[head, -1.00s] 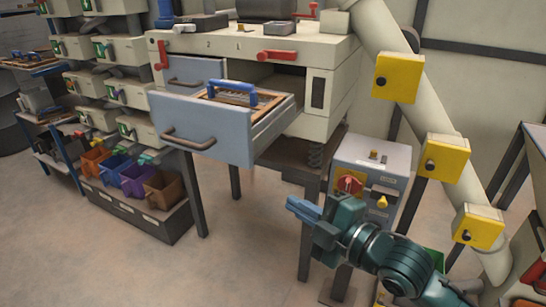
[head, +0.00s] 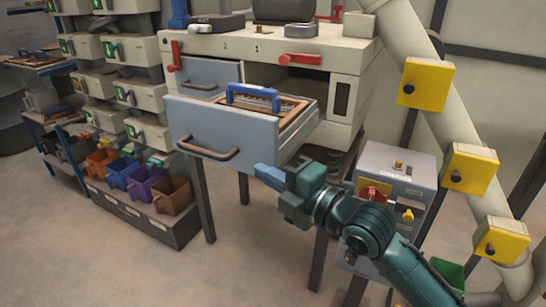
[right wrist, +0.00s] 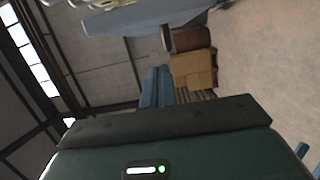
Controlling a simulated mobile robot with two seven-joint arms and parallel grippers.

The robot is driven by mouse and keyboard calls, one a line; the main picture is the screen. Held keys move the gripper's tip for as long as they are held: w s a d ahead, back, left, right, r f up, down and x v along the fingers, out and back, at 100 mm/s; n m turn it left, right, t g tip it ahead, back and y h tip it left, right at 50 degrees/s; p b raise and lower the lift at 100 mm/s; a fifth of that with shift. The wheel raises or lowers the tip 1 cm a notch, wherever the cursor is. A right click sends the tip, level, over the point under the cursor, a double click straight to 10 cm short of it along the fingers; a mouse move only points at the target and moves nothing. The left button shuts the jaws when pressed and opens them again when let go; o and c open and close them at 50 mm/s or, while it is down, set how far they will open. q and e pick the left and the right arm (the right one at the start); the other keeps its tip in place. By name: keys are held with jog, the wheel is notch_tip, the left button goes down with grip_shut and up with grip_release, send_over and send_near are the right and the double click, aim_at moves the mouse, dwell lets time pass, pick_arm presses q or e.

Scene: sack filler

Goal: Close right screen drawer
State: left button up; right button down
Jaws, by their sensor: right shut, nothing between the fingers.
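The right screen drawer (head: 225,130) has a grey-blue front with a brown bar handle (head: 208,150) and is pulled well out of the cabinet. A framed screen with a blue handle (head: 253,97) lies in it. A second grey-blue drawer (head: 207,75) behind it to the left is also partly out. My right gripper (head: 268,176) is shut and empty, below and right of the drawer's front and apart from it. Its blue fingers (right wrist: 157,87) also show in the right wrist view, with a grey-blue panel (right wrist: 145,18), probably the drawer front, beyond them. My left gripper is out of view.
The cream cabinet (head: 346,60) has red levers and a dark opening above the drawer. A grey control box (head: 405,165) stands close behind my right arm. Yellow boxes (head: 425,82) line a slanted pipe at right. Coloured bins stand at left; the floor in front is clear.

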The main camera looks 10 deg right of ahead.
aim_at(273, 160)
jog(key=w, duration=0.3)
jog(key=shift+w+d, duration=0.25)
jog(key=shift+d, duration=0.15)
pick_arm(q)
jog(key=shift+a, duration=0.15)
pick_arm(e)
jog(key=shift+w+d, duration=0.35)
jog(key=shift+w, duration=0.1)
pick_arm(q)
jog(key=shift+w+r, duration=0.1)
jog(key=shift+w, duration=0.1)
